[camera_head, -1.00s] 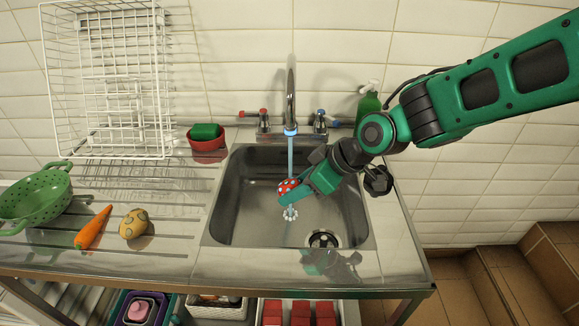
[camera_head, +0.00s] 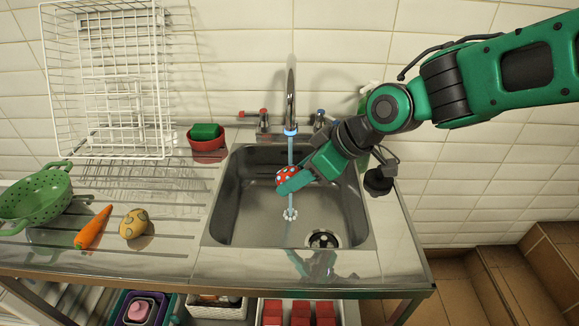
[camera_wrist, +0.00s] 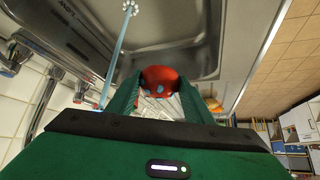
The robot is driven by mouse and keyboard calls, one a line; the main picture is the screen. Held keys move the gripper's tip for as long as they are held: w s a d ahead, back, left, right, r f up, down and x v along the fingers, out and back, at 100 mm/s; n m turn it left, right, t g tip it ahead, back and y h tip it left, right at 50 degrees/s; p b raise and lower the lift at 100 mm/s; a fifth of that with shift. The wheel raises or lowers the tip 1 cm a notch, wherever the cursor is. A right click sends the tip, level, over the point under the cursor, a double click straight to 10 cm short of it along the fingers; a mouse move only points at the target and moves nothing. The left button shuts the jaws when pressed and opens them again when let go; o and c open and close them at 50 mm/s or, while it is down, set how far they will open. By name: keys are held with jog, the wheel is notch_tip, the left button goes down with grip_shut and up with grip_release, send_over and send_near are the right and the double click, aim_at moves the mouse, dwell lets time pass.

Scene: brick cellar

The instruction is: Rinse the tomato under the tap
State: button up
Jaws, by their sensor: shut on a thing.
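The tomato (camera_head: 287,174) is red with pale spots and is held over the sink (camera_head: 236,200). My gripper (camera_head: 294,180) is shut on it, coming from the right. The tap (camera_head: 291,92) is running, and a thin stream of water (camera_head: 291,150) falls into the sink and splashes on its floor. In the head view the tomato overlaps the stream. In the wrist view the tomato (camera_wrist: 163,78) sits between the fingers with bluish spots, and the stream (camera_wrist: 117,52) passes to its left, apart from it.
A red tub (camera_head: 208,144) with a green sponge (camera_head: 205,131), a green colander (camera_head: 40,199), a carrot (camera_head: 92,228), a spotted potato (camera_head: 134,223) and a wire rack (camera_head: 108,80) stand left.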

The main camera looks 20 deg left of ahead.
aim_at(296, 172)
jog(key=shift+r, duration=3.1)
jog(key=shift+s, duration=0.1)
